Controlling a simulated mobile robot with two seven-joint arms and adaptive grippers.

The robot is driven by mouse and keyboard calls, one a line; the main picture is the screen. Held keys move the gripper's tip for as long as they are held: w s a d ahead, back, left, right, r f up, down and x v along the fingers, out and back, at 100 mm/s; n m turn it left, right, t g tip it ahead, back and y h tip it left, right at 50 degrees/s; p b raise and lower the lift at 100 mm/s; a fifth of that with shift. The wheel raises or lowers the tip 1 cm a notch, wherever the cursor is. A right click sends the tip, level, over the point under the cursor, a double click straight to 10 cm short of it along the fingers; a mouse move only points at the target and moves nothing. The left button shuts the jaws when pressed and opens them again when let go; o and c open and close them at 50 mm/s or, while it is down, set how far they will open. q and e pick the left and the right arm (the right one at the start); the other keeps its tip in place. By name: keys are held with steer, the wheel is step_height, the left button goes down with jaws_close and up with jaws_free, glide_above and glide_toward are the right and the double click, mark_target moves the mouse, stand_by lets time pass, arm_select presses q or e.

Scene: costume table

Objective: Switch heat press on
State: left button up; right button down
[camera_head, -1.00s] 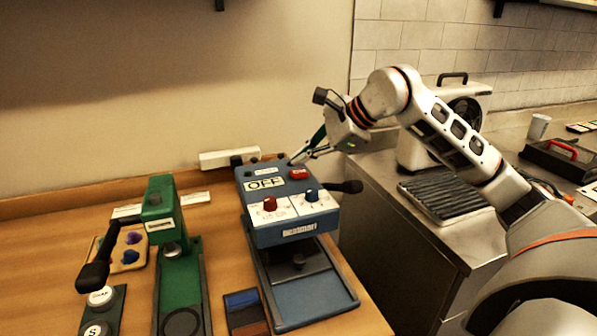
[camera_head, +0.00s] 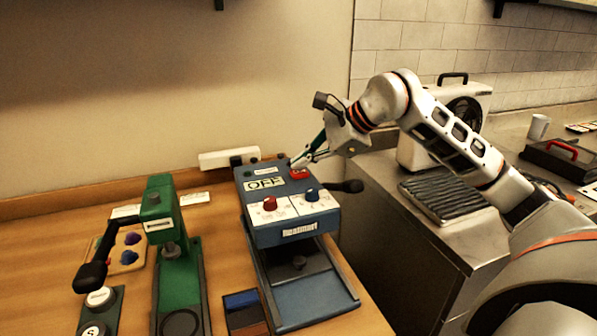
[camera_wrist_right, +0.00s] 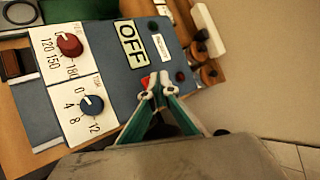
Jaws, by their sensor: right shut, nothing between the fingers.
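The blue heat press (camera_head: 292,229) stands on the wooden table. Its top panel has an "OFF" display (camera_head: 264,183), a red knob (camera_head: 270,203), a blue knob (camera_head: 312,195) and a red switch (camera_head: 299,173) at the back right. My right gripper (camera_head: 296,166) is shut and empty, its fingertips at the red switch. The display (camera_wrist_right: 132,43) reads "OFF" there too. My left gripper is not in view.
A green press (camera_head: 178,262) with a black-handled lever stands to the left. A white power strip (camera_head: 228,158) lies behind the heat press. The press's black side handle (camera_head: 347,186) sticks out to the right.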

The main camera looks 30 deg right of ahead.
mark_target(302, 172)
steer(key=shift+f, duration=0.35)
steer(key=shift+r, duration=0.1)
steer(key=shift+r+p, duration=0.75)
steer(key=shift+r, duration=0.2)
steer(key=shift+r+p, duration=0.45)
steer(key=shift+r, duration=0.1)
step_height(302, 172, up, 5)
steer(key=p, duration=0.4)
steer(key=shift+p, duration=0.4)
steer(key=shift+f, duration=0.1)
